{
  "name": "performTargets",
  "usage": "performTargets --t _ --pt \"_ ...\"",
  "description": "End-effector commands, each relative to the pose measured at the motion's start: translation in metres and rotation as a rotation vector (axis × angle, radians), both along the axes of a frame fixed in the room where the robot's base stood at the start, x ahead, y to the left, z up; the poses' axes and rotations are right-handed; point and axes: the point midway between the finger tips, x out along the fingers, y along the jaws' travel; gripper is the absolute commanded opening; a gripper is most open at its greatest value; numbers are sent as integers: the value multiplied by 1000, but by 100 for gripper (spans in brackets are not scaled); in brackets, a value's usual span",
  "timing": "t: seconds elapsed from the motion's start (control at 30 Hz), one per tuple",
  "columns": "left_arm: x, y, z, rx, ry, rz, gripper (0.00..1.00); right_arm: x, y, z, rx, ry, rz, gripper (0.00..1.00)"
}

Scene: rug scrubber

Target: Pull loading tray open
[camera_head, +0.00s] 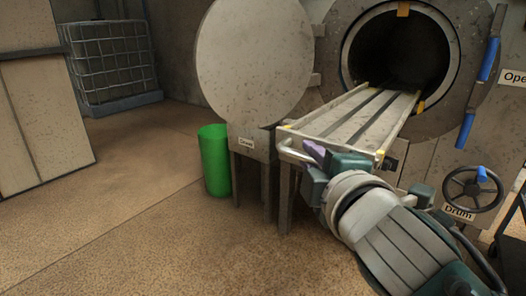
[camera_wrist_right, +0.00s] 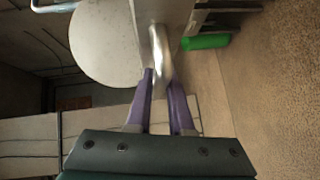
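The loading tray (camera_head: 360,118) is a long slatted metal tray that slopes out of the round drum opening toward me. A bent metal handle (camera_head: 290,153) sticks out at its front left end. My right gripper (camera_head: 314,150) is at this handle. In the right wrist view the handle bar (camera_wrist_right: 160,45) runs between the two purple fingertips (camera_wrist_right: 160,75), which appear closed against it. The far part of the tray is hidden in the dark drum. My left gripper is not in view.
The round drum door (camera_head: 252,62) stands open left of the tray. A green bin (camera_head: 214,160) stands on the floor below it. A handwheel (camera_head: 474,190) is at the right. A caged container (camera_head: 110,60) is at the back left. The floor at front left is clear.

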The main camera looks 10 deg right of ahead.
Motion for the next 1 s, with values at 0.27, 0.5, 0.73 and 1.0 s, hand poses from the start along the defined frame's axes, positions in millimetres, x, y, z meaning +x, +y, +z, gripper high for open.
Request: performTargets --t 0.27,0.5,0.73,1.0 --pt "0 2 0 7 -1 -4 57 0 -1 0 -1 -1 -1 29" --pt "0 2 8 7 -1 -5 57 -19 1 4 0 2 -1 29" --pt "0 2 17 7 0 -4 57 -64 5 9 1 6 0 29" --pt "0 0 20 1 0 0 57 -96 7 13 0 4 0 29"
